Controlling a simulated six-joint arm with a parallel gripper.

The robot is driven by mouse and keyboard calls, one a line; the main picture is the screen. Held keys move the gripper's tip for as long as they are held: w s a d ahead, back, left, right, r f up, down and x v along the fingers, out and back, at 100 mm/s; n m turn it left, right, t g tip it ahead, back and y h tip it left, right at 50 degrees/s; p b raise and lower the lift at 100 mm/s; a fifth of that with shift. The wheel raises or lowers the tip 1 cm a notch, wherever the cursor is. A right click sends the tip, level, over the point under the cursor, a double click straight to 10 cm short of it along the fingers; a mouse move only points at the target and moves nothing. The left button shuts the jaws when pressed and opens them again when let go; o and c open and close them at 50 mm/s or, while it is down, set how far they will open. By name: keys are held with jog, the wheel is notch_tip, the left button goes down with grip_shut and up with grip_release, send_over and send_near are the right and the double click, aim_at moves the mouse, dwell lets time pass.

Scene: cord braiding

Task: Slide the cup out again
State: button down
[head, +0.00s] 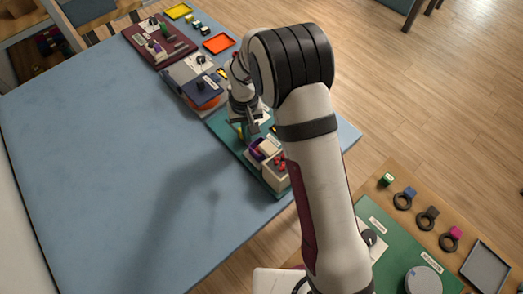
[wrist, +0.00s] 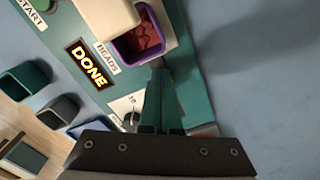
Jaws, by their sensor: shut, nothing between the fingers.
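The purple cup (wrist: 117,52) holds red beads and sits under the edge of a cream-white box (wrist: 105,14), beside the BEADS label (wrist: 106,57). Part of the cup is hidden under the box. In the head view the purple cup (head: 256,153) is small, next to the box (head: 276,178) with red on its top. My gripper (wrist: 158,66) is shut and empty. Its fingertips are right by the near side of the cup; I cannot tell whether they touch it. In the head view my gripper (head: 243,132) is over the teal board (head: 222,124).
A lit DONE sign (wrist: 89,64) and a START label (wrist: 30,12) are on the board. A dark green cup (wrist: 24,80) and a grey cup (wrist: 57,110) stand off to its left. The blue table (head: 90,160) is clear on the left in the head view.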

jog(key=shift+w+a, duration=2.25)
jog(key=shift+w, duration=0.1)
jog(key=shift+s+d, duration=0.1)
jog(key=shift+s, duration=0.05)
jog(key=shift+s+d+r, duration=0.1)
jog(key=shift+s+d, duration=0.2)
jog(key=shift+d, duration=0.05)
notch_tip(320, 180, up, 11)
